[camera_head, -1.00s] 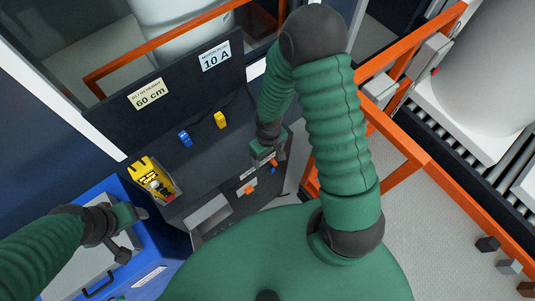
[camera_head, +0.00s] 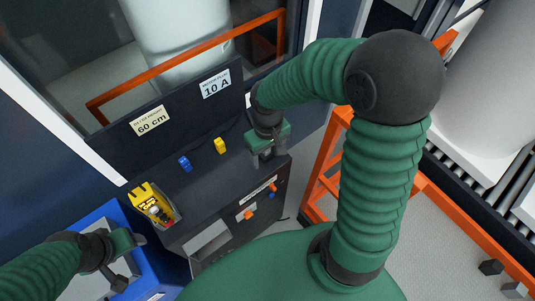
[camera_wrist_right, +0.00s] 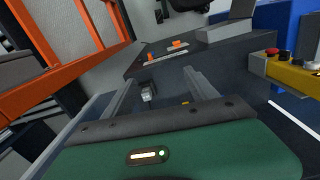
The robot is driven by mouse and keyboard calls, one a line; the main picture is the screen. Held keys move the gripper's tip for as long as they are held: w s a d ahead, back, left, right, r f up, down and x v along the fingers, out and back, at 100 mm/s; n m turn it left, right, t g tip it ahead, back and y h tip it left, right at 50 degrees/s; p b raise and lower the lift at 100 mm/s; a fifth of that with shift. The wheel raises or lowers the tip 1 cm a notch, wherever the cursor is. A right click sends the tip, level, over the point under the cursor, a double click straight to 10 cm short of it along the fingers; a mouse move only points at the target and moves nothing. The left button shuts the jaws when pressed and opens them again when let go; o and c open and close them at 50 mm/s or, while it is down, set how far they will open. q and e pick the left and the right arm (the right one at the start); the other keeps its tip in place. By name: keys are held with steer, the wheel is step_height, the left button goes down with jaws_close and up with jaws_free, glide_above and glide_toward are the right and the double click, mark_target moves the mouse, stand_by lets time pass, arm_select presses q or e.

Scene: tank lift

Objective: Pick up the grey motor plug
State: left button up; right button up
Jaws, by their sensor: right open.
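A small grey plug (camera_wrist_right: 149,94) shows in the right wrist view on the dark bench top, between the fingers and closer to the left one. In the head view my right gripper (camera_head: 266,159) points down over the right end of the bench top, and the grey plug is hidden there. I cannot tell its exact height above the plug. My left gripper (camera_head: 128,246) hangs over the blue case at lower left; its fingers are unclear.
A blue plug (camera_head: 185,164) and a yellow plug (camera_head: 220,146) stand on the bench (camera_head: 208,176) left of my right gripper. A yellow control box (camera_head: 152,205) sits at the bench's left end. An upright panel with labels backs the bench. Orange rails (camera_head: 325,165) stand to the right.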

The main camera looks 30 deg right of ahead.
steer(key=w+d+f+m+b, duration=0.1)
steer(key=w+m, duration=0.1)
steer(key=w+d+f+m+b, duration=0.1)
steer(key=m+b, duration=0.1)
steer(key=w+d+f+m+b, duration=0.1)
steer(key=w+m, duration=0.1)
steer(key=m, duration=0.1)
steer(key=shift+w+f+b, duration=0.35)
steer(key=shift+b, duration=0.05)
steer(key=shift+c, duration=1.1)
steer(key=w+d+f+m+b, duration=0.1)
steer(key=w+d+m+b, duration=0.35)
steer(key=w+m, duration=0.35)
steer(key=f, duration=0.3)
steer(key=f+m+p, duration=0.1)
steer(key=f, duration=0.3)
steer(key=f+m+p, duration=0.1)
steer(key=f, duration=0.2)
steer(key=shift+s+d+f, duration=0.1)
steer(key=shift+s+f, duration=0.3)
steer(key=shift+f, duration=0.35)
step_height(320, 180, down, 4)
steer(key=shift+d+r+p, duration=0.1)
steer(key=shift+p, duration=0.85)
steer(key=shift+f, duration=0.45)
steer(key=shift+w+f, duration=0.1)
steer(key=shift+w, duration=0.05)
jaws_close()
